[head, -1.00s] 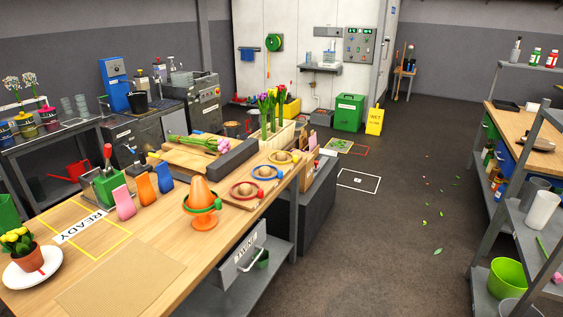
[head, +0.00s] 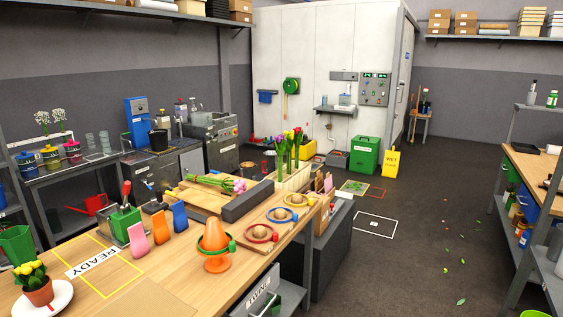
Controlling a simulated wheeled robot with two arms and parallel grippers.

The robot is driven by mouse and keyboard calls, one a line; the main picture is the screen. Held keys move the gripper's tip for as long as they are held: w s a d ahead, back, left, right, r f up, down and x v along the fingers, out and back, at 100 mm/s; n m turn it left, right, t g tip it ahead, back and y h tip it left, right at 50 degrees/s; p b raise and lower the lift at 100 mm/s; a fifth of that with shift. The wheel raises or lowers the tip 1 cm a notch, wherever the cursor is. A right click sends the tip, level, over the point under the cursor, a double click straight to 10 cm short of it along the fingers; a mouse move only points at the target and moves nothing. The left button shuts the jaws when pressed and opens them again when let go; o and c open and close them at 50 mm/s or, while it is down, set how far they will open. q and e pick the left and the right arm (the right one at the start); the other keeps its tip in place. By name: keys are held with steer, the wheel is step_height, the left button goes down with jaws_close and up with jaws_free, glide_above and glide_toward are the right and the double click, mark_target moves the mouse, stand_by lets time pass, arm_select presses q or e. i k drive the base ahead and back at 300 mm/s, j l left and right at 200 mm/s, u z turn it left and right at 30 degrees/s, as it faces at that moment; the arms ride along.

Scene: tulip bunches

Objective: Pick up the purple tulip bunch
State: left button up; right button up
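Several upright tulip bunches stand in a pale wooden crate (head: 295,181) at the far end of the workbench. Their heads look purple, yellow and red. The purple tulip bunch (head: 274,137) seems to be the leftmost, but the heads are small and overlap. Another tulip bunch (head: 220,182) with pink-purple heads lies on a wooden board on the bench, its stems to the left. Neither of my grippers is in view.
The wooden workbench (head: 190,264) fills the lower left. An orange cone (head: 216,250), ringed stands and a dark grey block (head: 247,200) lie before the crate. A shelf rack (head: 548,225) stands at right. The floor (head: 420,230) between is mostly clear, with scattered leaves.

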mark_target(280, 143)
steer(key=i+l+z, duration=0.4)
steer(key=i, duration=0.25)
steer(key=i+z, duration=0.4)
steer(key=i, duration=0.3)
steer(key=i+l+u, duration=0.1)
steer(key=i, duration=0.65)
steer(key=i+l+u, duration=0.1)
steer(key=i, duration=0.7)
steer(key=i+l+u, duration=0.1)
steer(key=i+u, duration=0.2)
steer(key=u, duration=0.2)
steer(key=i+l+u, duration=0.25)
steer(key=u, duration=0.2)
steer(key=i+l+u, duration=0.25)
steer(key=u, duration=0.25)
steer(key=i+l+u, duration=0.15)
steer(key=l+u, duration=0.35)
